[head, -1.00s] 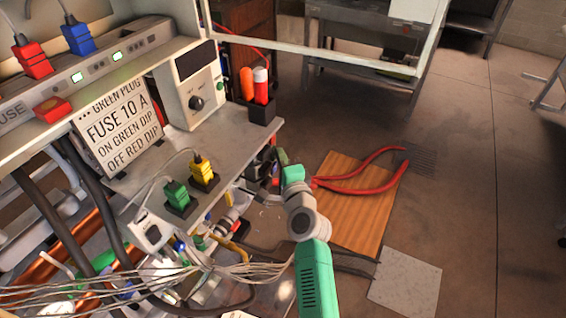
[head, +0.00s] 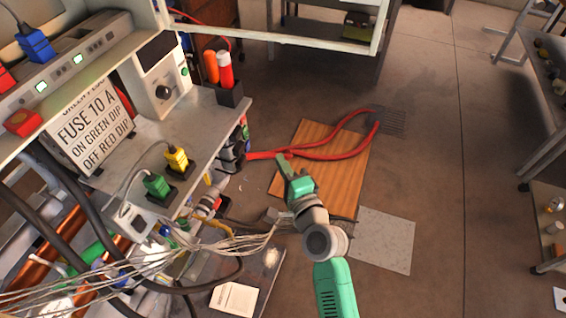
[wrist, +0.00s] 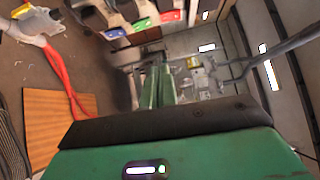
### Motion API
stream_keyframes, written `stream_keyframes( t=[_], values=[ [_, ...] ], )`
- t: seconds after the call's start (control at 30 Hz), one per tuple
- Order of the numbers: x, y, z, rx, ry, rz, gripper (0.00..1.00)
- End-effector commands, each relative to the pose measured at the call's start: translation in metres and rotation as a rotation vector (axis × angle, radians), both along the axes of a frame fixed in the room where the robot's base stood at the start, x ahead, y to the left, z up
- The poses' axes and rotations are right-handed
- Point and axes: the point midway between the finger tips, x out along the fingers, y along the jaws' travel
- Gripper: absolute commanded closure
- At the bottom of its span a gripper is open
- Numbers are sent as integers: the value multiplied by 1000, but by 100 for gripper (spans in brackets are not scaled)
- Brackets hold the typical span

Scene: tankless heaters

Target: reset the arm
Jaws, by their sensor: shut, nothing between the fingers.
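My arm (head: 320,235) is grey and green and reaches up from the bottom of the head view. My gripper (head: 284,167) is at its far end, over the wooden board and to the right of the bench. In the wrist view my gripper (wrist: 158,85) shows as two green fingers close together, pointing away from the camera. It is shut with nothing between the fingers and touches nothing that I can make out.
The bench (head: 205,130) on the left holds a green plug (head: 157,186), a yellow plug (head: 177,160) and a fuse sign (head: 92,125). Loose wires (head: 190,255) hang below. Red cables (head: 335,153) cross the wooden board (head: 345,180). Open floor (head: 425,150) lies to the right.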

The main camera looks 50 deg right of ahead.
Motion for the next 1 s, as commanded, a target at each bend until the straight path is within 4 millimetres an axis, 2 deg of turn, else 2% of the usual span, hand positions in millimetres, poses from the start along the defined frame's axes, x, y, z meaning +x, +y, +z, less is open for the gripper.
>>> stream_keyframes(
  t=[0.4, 0.47, 0.57, 0.67, 0.7, 0.77, 0.8, 0.87, 0.9, 0.97, 1.0],
  values=[
    [0, 0, 0, 0, 0, 0, 100],
    [5, 4, 8, -21, 0, 10, 100],
    [26, 31, 49, -144, 13, 62, 100],
    [54, 82, 118, -367, 27, 134, 100],
    [62, 104, 146, -465, 31, 156, 100],
    [70, 139, 189, -612, 33, 178, 100],
    [72, 163, 217, -713, 30, 186, 100],
    [71, 199, 259, -861, 24, 185, 100],
    [67, 222, 287, -959, 17, 176, 100],
    [56, 258, 329, -1102, 3, 149, 100],
    [45, 281, 356, -1194, -10, 122, 100]
  ],
)
